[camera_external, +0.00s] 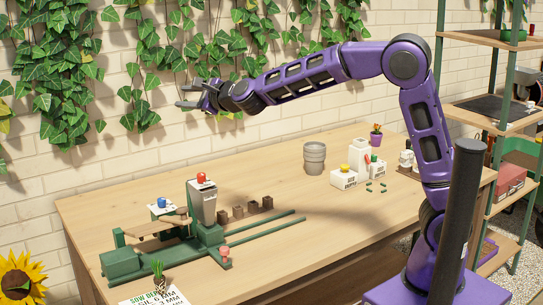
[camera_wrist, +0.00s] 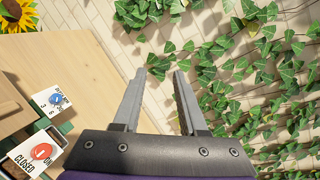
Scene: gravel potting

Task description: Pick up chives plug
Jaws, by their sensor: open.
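A small tuft of upright green leaves on a brown base (camera_external: 158,272), which looks like the chives plug, stands at the front left of the table by a printed card. It is small, and I cannot make out its details. My gripper (camera_external: 184,96) is open and empty, raised high near the brick wall, well above and behind the plug. In the wrist view my gripper (camera_wrist: 161,73) shows two parted fingers with nothing between them. The plug is not visible in the wrist view.
A green machine (camera_external: 125,262) with rails, a grey hopper (camera_external: 203,205) and a red knob stands close behind the plug. Several brown blocks (camera_external: 238,212) sit beside it. A grey pot (camera_external: 314,158) and white containers (camera_external: 343,180) stand further back. The table's right front is clear.

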